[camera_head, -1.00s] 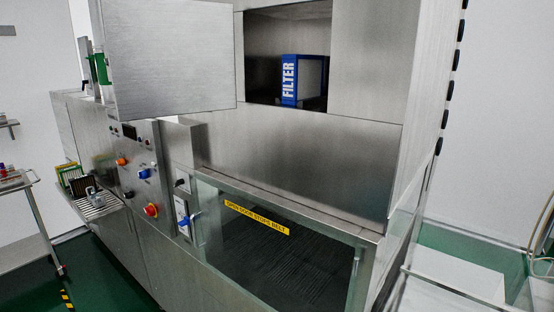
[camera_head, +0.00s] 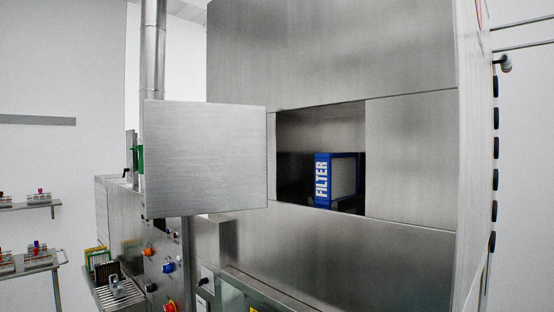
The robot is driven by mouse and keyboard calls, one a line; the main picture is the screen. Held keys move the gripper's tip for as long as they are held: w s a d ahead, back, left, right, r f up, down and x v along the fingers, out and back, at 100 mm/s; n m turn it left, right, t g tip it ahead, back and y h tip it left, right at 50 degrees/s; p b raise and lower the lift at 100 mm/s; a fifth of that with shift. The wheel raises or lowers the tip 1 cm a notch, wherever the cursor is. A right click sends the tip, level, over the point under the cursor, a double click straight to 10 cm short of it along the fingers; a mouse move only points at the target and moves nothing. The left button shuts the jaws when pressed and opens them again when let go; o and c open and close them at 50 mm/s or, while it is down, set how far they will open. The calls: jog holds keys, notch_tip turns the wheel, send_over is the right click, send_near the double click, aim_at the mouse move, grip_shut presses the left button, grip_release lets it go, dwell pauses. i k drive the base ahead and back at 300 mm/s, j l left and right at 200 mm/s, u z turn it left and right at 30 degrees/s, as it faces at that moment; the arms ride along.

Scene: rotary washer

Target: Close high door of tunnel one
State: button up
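The high door (camera_head: 206,157) is a square brushed-steel panel on the upper front of the steel washer. It stands swung open to the left, with its right edge beside the opening. The square opening (camera_head: 320,128) is uncovered. A blue-framed box marked FILTER (camera_head: 337,178) stands inside it, with a pale face. My gripper and arm do not show in this view. The door's latch or handle cannot be made out.
Below the door is a control panel (camera_head: 164,262) with orange, blue and red knobs. A rack tray (camera_head: 112,285) juts out at lower left. Shelves with small items (camera_head: 30,207) stand at far left. A steel pipe (camera_head: 152,50) rises behind the door.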

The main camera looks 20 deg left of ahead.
aim_at(200, 158)
jog(key=j+z, duration=0.35)
jog(key=j, duration=0.3)
jog(key=j+z, duration=0.4)
jog(key=j, duration=0.25)
jog(key=j+z, duration=0.35)
jog(key=j, duration=0.25)
